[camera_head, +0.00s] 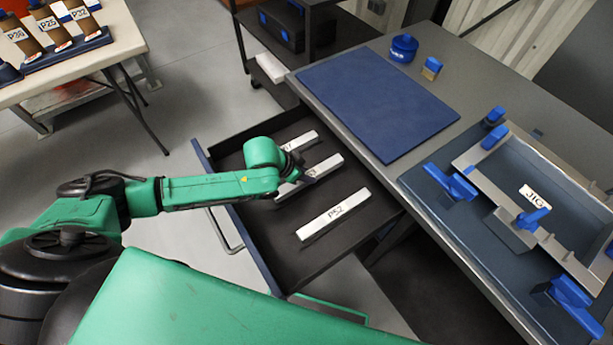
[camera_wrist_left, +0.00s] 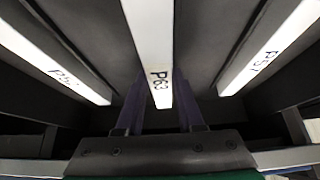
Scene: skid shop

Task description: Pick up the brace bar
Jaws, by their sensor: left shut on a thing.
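Three white brace bars lie in the open dark drawer (camera_head: 280,240). The nearest, marked P52 (camera_head: 340,210), also shows at the left of the left wrist view (camera_wrist_left: 60,72). The middle bar (camera_head: 325,166) shows between my fingers in the left wrist view (camera_wrist_left: 150,40); its label seems to read P63. The far bar (camera_head: 302,140) shows at the right of the left wrist view (camera_wrist_left: 275,45). My left gripper (camera_head: 302,180) is low in the drawer, shut on the middle bar near one end. The arm partly hides that bar and the far one. My right gripper is not in view.
A grey workbench (camera_head: 455,65) with a blue mat (camera_head: 378,105) stands right of the drawer. It bears a jig (camera_head: 535,150) with blue clamps, a blue round container (camera_head: 403,48) and a small block (camera_head: 432,68). A pale table (camera_head: 110,45) stands at upper left.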

